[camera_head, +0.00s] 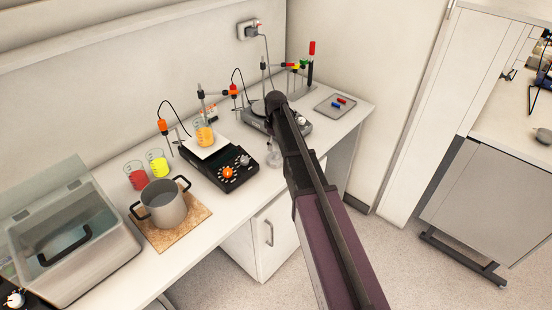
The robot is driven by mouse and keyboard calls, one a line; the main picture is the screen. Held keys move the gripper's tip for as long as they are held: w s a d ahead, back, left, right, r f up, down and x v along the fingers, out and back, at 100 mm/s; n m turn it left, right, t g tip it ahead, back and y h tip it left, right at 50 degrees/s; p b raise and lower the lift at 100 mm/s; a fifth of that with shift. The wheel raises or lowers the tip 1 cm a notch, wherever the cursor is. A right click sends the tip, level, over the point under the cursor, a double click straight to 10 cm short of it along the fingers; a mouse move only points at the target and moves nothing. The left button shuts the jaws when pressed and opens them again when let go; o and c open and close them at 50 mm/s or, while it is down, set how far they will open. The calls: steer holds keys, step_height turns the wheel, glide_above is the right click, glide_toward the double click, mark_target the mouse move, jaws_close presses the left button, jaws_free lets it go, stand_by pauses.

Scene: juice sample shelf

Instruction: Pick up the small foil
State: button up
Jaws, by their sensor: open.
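I cannot make out the small foil for certain in the head view. My arm reaches up from the bottom across the middle of the picture, and its dark upper end stands in front of the bench near the rear device. My gripper's fingers are not visible; they are out of sight or hidden behind the arm. The arm also hides part of the bench edge and the area just behind it.

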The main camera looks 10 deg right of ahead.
mark_target(276, 153)
steer(key=shift+s+f+b, duration=0.15)
steer(key=shift+f+b, duration=2.2)
steer(key=shift+f, duration=0.15)
steer(key=shift+c, duration=0.2)
steer(key=c, duration=1)
